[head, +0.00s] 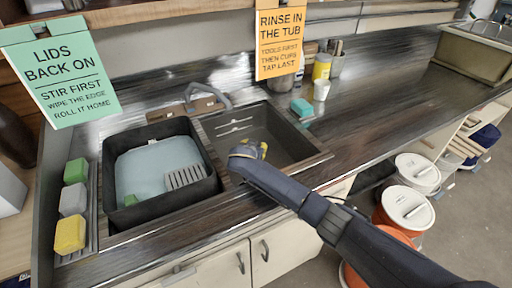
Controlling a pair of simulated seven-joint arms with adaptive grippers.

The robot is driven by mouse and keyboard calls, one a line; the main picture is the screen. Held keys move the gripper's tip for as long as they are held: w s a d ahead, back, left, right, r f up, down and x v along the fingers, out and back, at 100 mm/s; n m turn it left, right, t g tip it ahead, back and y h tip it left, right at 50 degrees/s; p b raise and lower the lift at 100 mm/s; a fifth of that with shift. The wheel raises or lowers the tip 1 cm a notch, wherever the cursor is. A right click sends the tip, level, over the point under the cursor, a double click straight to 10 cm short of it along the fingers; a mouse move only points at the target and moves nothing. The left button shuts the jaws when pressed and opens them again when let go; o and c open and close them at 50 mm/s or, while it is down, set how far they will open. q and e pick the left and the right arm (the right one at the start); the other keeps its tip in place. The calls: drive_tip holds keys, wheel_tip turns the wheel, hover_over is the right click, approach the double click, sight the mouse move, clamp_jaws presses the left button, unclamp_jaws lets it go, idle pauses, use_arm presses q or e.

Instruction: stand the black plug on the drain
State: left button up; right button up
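My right arm comes in from the lower right. Its gripper end (252,150) is over the near left part of the grey sink basin (285,133). The wrist hides the fingers, so I cannot tell whether they are open, shut or holding something. A small yellow patch shows at the gripper end. I cannot make out the black plug or the drain; the arm covers part of the basin. My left gripper is not in view.
A black tub (112,172) of pale bluish water stands left of the basin, with a grey slotted block (186,177) in it. Green, grey and yellow blocks (70,235) line the left edge. A yellow container (322,66) and white cup (321,90) stand behind.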

drive_tip(key=shift+r, duration=0.1)
drive_tip(key=shift+v, duration=3.75)
